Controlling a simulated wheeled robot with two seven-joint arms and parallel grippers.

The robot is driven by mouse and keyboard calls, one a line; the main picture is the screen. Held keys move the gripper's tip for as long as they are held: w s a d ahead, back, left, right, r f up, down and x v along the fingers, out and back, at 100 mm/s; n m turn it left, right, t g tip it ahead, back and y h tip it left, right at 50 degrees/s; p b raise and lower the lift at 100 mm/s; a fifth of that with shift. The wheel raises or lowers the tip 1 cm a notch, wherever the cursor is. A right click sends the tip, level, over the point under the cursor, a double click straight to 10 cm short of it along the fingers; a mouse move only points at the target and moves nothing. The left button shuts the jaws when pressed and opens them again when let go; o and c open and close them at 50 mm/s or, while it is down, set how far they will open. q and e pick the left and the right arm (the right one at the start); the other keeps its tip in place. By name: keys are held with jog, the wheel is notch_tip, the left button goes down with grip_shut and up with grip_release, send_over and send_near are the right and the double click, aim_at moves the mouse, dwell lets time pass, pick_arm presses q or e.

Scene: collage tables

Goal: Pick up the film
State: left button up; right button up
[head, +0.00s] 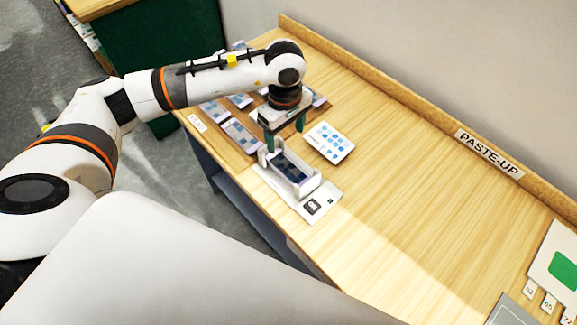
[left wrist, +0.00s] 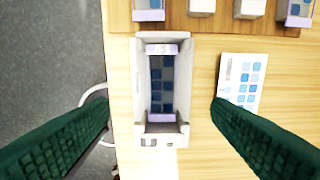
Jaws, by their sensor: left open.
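What looks like the film (head: 291,168) is a dark strip with blue squares lying in a white open-topped holder (head: 305,187) near the table's front edge. In the left wrist view the film (left wrist: 161,82) has pale lilac ends and lies lengthwise between the walls of the holder (left wrist: 139,75). My left gripper (head: 284,133) is above the table by the holder's far end, pointing down. In the left wrist view its two green fingers (left wrist: 160,104) are wide apart, one on each side of the holder, with nothing between them gripped. My right gripper is not in view.
A white card with blue squares (head: 329,142) lies just right of the holder. Several similar strips (head: 241,136) lie on a brown board behind it. A raised ledge labelled PASTE-UP (head: 489,153) runs along the wall. The table's middle is clear.

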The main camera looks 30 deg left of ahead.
pick_arm(q)
jog(key=p, duration=0.2)
send_over(289, 167)
jog(key=f, duration=0.6)
jog(key=shift+s+a, duration=0.2)
jog(key=shift+a, duration=0.15)
jog(key=f, duration=0.1)
jog(key=f+p, duration=0.1)
jog(key=f, duration=0.1)
jog(key=f+p, duration=0.1)
jog(key=f, duration=0.1)
jog(key=shift+w+d, duration=0.1)
jog(key=shift+d, duration=0.25)
jog(key=shift+f, duration=0.3)
jog(key=shift+c, duration=0.5)
jog(key=c, duration=0.9)
jog(key=shift+c, duration=0.2)
